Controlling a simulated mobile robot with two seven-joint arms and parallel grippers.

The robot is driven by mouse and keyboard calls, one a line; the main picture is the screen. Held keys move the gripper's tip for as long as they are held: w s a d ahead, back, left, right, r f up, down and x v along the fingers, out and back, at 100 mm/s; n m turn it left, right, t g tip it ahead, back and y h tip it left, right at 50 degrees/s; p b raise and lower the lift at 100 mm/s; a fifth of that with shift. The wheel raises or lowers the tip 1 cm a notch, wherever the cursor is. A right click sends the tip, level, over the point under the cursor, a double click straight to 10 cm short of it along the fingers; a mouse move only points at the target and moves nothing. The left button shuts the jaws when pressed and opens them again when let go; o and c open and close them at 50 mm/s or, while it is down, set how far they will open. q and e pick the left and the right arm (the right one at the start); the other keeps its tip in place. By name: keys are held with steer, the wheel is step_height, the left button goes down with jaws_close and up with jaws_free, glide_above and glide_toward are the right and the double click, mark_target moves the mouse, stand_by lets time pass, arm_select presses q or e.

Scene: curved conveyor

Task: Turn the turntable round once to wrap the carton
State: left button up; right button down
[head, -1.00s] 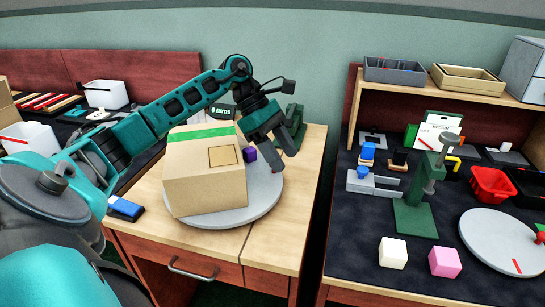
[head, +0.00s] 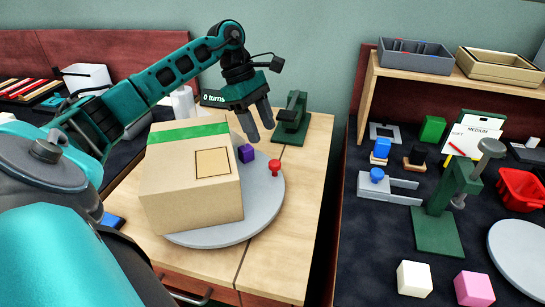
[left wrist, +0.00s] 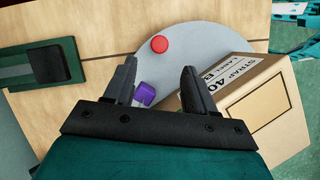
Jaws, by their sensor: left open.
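The carton (head: 190,190), a cardboard box with a green strip on top, sits on the grey round turntable (head: 262,208). A red knob (head: 275,167) stands up near the turntable's right rim, and a purple block (head: 246,153) lies beside the carton. A dark sign (head: 214,98) reads "0 turns". My left gripper (head: 262,132) is open and empty above the turntable's far side, apart from the knob. In the left wrist view the knob (left wrist: 159,44) shows beyond the open fingers, with the carton (left wrist: 262,100) at right. My right gripper is not seen.
A dark green device (head: 291,122) stands on the wooden table right behind the turntable. A second bench at right holds a green press (head: 440,205), a white cube (head: 414,279), a pink cube (head: 474,289) and a red bin (head: 522,188). The wooden table's right side is clear.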

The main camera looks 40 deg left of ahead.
mark_target(274, 162)
arm_select(q)
steer(key=x, duration=0.9)
steer(key=shift+b, duration=0.35)
steer(key=shift+c, duration=0.4)
jaws_close()
